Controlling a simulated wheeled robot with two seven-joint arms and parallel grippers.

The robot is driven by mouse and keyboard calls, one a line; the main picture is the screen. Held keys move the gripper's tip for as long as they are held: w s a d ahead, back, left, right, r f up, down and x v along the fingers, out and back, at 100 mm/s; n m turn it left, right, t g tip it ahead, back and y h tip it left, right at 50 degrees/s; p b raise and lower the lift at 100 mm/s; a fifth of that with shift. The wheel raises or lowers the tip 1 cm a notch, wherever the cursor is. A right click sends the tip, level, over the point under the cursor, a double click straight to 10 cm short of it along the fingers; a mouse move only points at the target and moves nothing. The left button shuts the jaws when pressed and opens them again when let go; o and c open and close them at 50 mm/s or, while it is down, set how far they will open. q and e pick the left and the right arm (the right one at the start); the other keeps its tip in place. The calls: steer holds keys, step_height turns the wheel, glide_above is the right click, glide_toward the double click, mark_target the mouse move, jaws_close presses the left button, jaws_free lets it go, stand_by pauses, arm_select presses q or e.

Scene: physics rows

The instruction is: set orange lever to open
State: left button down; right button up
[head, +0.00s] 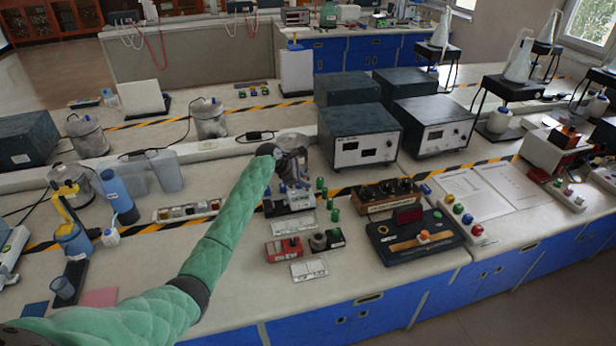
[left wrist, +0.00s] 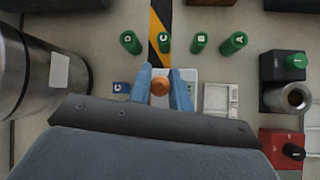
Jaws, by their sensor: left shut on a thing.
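My left gripper (left wrist: 165,88) points down with its two blue fingers closed around a rounded orange knob (left wrist: 160,86), which looks like the end of the orange lever. The lever's shaft and its set position are hidden under the fingers. A pale base plate (left wrist: 186,75) shows beside the fingers. In the head view, my left gripper (head: 298,186) is over a small whitish device (head: 297,201) in the middle of the bench, and the arm and hand hide the knob. My right gripper is not in view.
Several green lettered pieces (left wrist: 164,43) stand close beyond the fingers. A metal canister (left wrist: 25,70) is at left in the wrist view. Grey instruments (head: 358,135) stand behind.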

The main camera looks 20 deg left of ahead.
arm_select(q)
steer(key=shift+s+a+t+h, duration=0.2)
steer(key=shift+a+t+h, duration=0.2)
steer(key=shift+t+h, duration=0.3)
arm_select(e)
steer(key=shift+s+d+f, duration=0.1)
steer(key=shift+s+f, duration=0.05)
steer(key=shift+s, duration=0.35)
arm_select(q)
steer(key=shift+f, duration=0.1)
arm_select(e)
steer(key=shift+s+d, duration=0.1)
arm_select(q)
steer(key=c, duration=1.3)
jaws_free()
steer(key=shift+s+a, duration=0.1)
